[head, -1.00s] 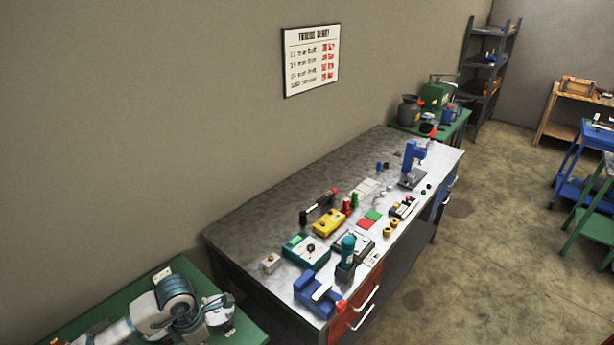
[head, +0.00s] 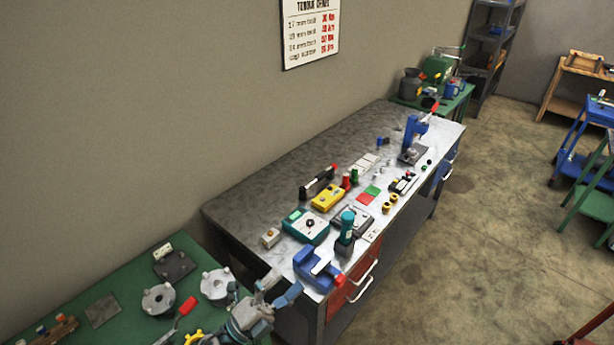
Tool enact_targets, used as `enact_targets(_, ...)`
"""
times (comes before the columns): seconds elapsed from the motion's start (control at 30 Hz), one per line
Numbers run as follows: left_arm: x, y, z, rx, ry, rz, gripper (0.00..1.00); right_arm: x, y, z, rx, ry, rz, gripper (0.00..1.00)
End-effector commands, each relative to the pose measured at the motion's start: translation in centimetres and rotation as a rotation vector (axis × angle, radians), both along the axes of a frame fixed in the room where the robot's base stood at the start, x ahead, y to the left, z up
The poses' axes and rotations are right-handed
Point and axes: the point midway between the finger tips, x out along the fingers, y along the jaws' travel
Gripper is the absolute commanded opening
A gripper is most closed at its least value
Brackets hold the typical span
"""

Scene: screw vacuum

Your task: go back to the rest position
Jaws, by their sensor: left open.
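My left gripper (head: 281,287) is at the bottom of the head view, over the right edge of the green table (head: 105,282). Its fingers are apart and I see nothing between them. It is just left of the blue vise (head: 318,268) on the metal workbench (head: 270,187); I cannot tell how far above the table it is. My right gripper is not in view.
The green table carries round grey flanged parts (head: 158,298), a dark plate, a red-handled tool and a yellow part. The workbench holds a teal device (head: 306,226), a yellow box (head: 328,198) and a blue press (head: 413,140).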

Motion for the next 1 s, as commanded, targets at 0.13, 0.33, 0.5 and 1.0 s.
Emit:
enact_targets(0.13, 4.3, 8.0, -6.8, -0.353, 0.519, 0.33, 0.94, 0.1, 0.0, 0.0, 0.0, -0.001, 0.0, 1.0)
enact_targets(0.33, 1.3, 15.2, -21.4, -0.593, 1.157, 0.688, 0.94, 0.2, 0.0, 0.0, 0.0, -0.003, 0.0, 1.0)
enact_targets(0.5, -5.6, 17.2, -30.1, -0.659, 1.564, 0.884, 0.94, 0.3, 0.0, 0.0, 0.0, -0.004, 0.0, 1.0)
enact_targets(1.0, -18.7, 16.9, -42.3, -0.633, 2.159, 1.123, 0.94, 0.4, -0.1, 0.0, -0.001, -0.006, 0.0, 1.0)
